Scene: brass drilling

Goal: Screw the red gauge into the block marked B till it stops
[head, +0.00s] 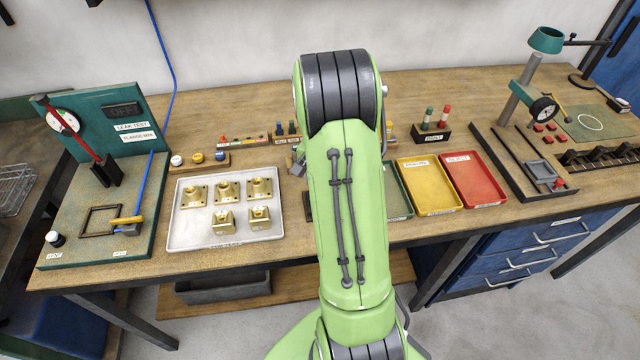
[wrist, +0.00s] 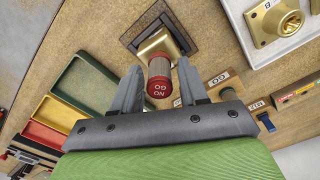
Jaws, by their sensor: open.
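In the wrist view, the red gauge (wrist: 159,78), with white NO GO lettering on its end, stands at a brass block (wrist: 153,44). Its far end meets the block; how deep it sits is hidden. The block sits in a dark square holder (wrist: 185,34); no letter shows on it. My gripper (wrist: 160,70) is open, with one finger on each side of the gauge and gaps showing. Another brass block (wrist: 282,22) in the white tray carries a small tag, perhaps B. In the head view my arm hides the gripper, gauge and holder.
The white tray (head: 178,235) with several brass blocks lies left of my arm. Green (wrist: 92,92), yellow (head: 429,187) and red (head: 473,180) trays lie to the right. A wooden rack marked GO (wrist: 222,80) is near my right finger. A leak-test stand (head: 118,98) is far left.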

